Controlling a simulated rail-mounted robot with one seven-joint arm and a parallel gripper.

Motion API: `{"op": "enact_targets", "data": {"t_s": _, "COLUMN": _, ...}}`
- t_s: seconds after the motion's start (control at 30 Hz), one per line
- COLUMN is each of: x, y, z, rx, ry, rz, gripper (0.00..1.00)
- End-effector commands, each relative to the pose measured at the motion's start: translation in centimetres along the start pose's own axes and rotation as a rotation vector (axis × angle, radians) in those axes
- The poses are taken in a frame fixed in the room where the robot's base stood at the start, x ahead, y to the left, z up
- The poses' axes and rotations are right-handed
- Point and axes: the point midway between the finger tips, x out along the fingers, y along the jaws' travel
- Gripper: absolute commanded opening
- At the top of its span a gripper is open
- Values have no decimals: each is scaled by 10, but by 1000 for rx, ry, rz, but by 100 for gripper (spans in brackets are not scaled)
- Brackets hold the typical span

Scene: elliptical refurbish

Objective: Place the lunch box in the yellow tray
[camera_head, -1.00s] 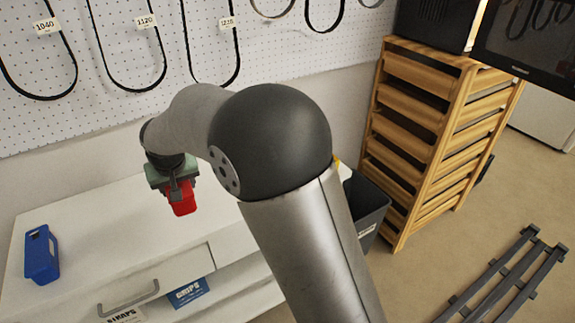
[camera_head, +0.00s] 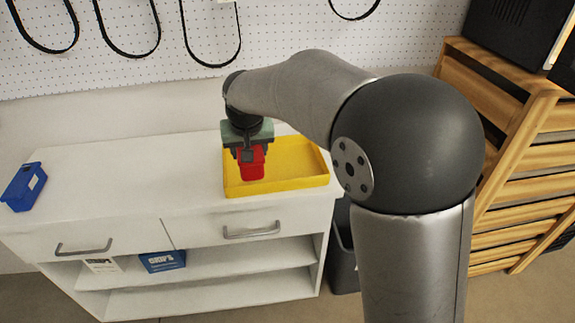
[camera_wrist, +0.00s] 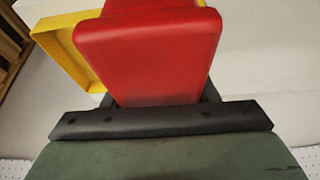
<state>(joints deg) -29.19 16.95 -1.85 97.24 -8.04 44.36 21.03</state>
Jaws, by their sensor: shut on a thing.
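The red lunch box (camera_head: 252,163) is held in my gripper (camera_head: 249,150), which is shut on it. In the head view it hangs in front of the left part of the yellow tray (camera_head: 315,180); I cannot tell its exact height over the tray. The tray is shallow and lies on the white cabinet top. In the wrist view the lunch box (camera_wrist: 148,50) fills the middle, with a corner of the yellow tray (camera_wrist: 68,50) showing beyond it on the left. My arm hides part of the tray's back side.
A blue bin (camera_head: 24,187) sits at the left end of the white cabinet (camera_head: 110,190). The cabinet top between it and the tray is clear. A pegboard (camera_head: 120,60) with hanging belts stands behind. A wooden rack (camera_head: 500,90) and a dark bin (camera_head: 343,250) are at the right.

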Motion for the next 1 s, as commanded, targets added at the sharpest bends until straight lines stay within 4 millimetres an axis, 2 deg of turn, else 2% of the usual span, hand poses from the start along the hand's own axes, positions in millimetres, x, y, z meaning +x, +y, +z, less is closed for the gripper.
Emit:
{"op": "enact_targets", "data": {"t_s": 0.17, "x": 23, "y": 19, "z": -22, "rx": 6, "ry": -2, "rz": 3, "gripper": 17}}
{"op": "enact_targets", "data": {"t_s": 0.4, "x": 66, "y": 50, "z": -57, "rx": 6, "ry": -2, "rz": 3, "gripper": 17}}
{"op": "enact_targets", "data": {"t_s": 0.6, "x": 109, "y": 63, "z": -65, "rx": 2, "ry": -2, "rz": 2, "gripper": 17}}
{"op": "enact_targets", "data": {"t_s": 0.93, "x": 136, "y": 73, "z": -70, "rx": 2, "ry": 0, "rz": 1, "gripper": 17}}
{"op": "enact_targets", "data": {"t_s": 1.0, "x": 146, "y": 72, "z": -65, "rx": 1, "ry": -2, "rz": 1, "gripper": 17}}
